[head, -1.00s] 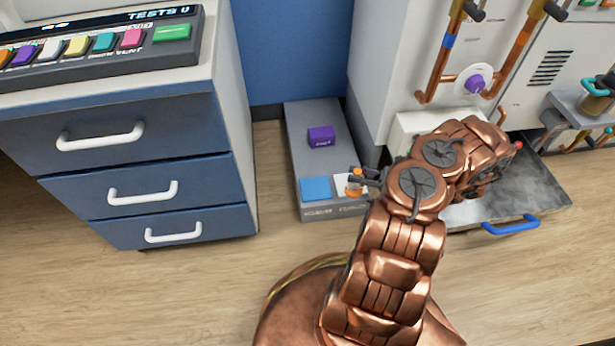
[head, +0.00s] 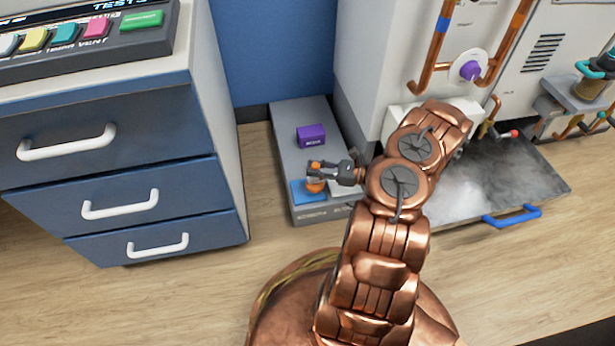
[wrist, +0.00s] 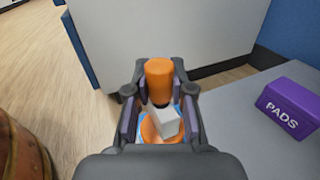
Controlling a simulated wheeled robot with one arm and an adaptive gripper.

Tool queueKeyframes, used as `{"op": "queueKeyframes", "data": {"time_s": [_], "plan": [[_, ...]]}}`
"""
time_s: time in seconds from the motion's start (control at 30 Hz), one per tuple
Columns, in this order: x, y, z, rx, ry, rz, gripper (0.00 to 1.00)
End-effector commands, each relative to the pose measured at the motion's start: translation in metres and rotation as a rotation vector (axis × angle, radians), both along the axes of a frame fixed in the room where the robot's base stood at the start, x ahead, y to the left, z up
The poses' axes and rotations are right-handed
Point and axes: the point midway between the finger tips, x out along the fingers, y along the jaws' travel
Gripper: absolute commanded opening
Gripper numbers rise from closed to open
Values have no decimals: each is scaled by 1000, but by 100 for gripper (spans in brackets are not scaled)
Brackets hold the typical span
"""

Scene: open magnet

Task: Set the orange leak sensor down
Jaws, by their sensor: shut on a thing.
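The orange leak sensor (head: 315,185) is between the fingers of my gripper (head: 322,172), over the blue square (head: 302,194) at the front of a low grey platform. In the wrist view the sensor (wrist: 160,78) shows an orange cylinder on top, a pale block in its middle and a round orange base. My gripper (wrist: 159,108) is shut on it there, one finger on each side. Blue shows around the base. I cannot tell whether the base touches the square.
A purple box marked PADS (head: 311,136) stands behind on the grey platform (head: 290,118). A white square (head: 340,187) beside the blue one is partly hidden by my gripper. Blue drawers (head: 120,200) stand left; an open metal tray (head: 510,175) with a blue handle lies right.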

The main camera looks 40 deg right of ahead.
Motion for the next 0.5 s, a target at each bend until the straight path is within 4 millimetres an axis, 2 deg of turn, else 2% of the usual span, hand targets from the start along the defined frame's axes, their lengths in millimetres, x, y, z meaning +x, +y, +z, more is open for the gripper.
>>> {"op": "queueKeyframes", "data": {"time_s": [0.37, 0.5], "plan": [[26, 14, -4, 2, -1, 3, 0], [25, 13, -28, 2, 1, 0, 0]]}}
